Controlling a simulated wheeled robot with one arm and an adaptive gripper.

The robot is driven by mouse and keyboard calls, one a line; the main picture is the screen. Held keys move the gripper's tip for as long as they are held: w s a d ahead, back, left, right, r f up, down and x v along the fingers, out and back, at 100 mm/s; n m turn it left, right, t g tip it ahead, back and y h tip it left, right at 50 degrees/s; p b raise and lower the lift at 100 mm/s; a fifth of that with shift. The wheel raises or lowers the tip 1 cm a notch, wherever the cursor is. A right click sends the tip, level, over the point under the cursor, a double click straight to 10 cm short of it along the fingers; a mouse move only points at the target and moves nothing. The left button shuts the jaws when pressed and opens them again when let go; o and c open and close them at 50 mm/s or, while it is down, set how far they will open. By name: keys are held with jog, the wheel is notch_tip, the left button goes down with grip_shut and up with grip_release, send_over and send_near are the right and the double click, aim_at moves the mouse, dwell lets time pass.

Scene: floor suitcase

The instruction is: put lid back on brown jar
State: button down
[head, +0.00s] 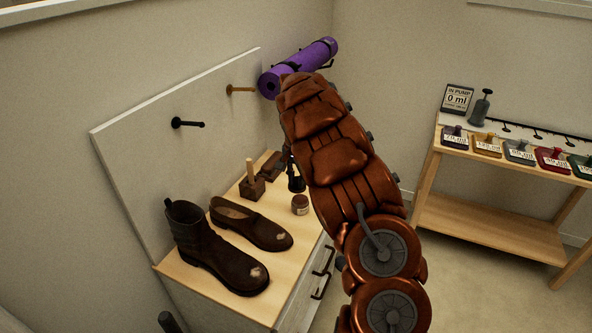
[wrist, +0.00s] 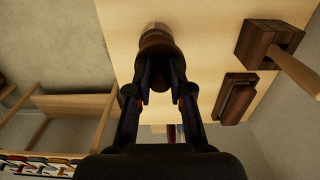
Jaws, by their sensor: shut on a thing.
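My gripper (head: 296,185) is just behind the jar in the head view, mostly hidden by my arm.
Two brown shoes (head: 215,238) stand left of the jar. A wooden block with an upright handle (head: 252,184) and a brown brush-like block (head: 270,164) lie behind. A pegboard panel (head: 150,150) rises at the cabinet's back. A shelf table (head: 490,215) stands at right.

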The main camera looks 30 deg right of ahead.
aim_at(299, 200)
jog(key=shift+w+d, duration=0.2)
jog(key=shift+d, duration=0.4)
jog(key=shift+d+f+m, duration=0.2)
jog(key=shift+f+m, duration=0.1)
jog(key=shift+s+f, duration=0.1)
jog(key=shift+f, duration=1.05)
jog(key=shift+f+b, duration=0.7)
jog(key=shift+f, duration=1)
jog(key=shift+a+b, duration=0.15)
jog(key=shift+b, duration=0.3)
jog(key=shift+f+b, duration=0.2)
jog(key=shift+b, duration=0.2)
dwell(0.5)
jog(key=c, duration=1)
grip_release()
